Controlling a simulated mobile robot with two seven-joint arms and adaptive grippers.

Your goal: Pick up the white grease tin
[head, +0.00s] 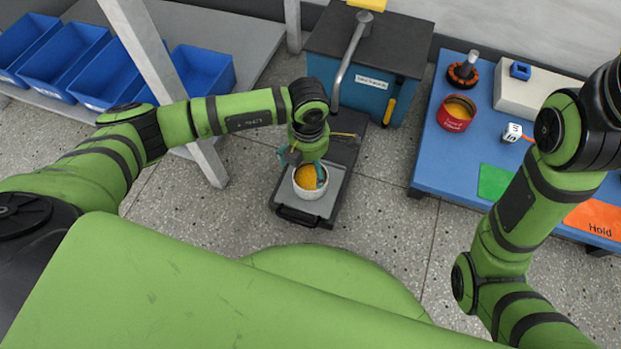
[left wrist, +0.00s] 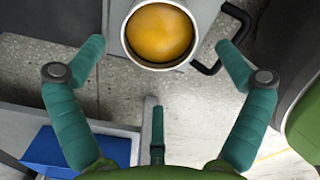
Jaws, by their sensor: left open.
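The white grease tin (head: 311,194) is an open round tin filled with yellow-orange grease. It stands upright on a small grey and black platform (head: 334,192) with a dark front handle. My left gripper (head: 305,166) is just above and around the tin's top in the head view, fingers spread. In the left wrist view the tin (left wrist: 160,66) is at the top centre. The open teal fingers (left wrist: 160,44) lie to either side of it, with visible gaps. My right arm shows at the right, but its gripper is outside the frame.
A blue machine (head: 368,95) with a lever stands right behind the platform. Several blue bins (head: 75,65) sit on a grey shelf at the back left. The blue table (head: 432,165) at the right carries a red tin (head: 456,113), also yellow inside. A grey post stands left of my gripper.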

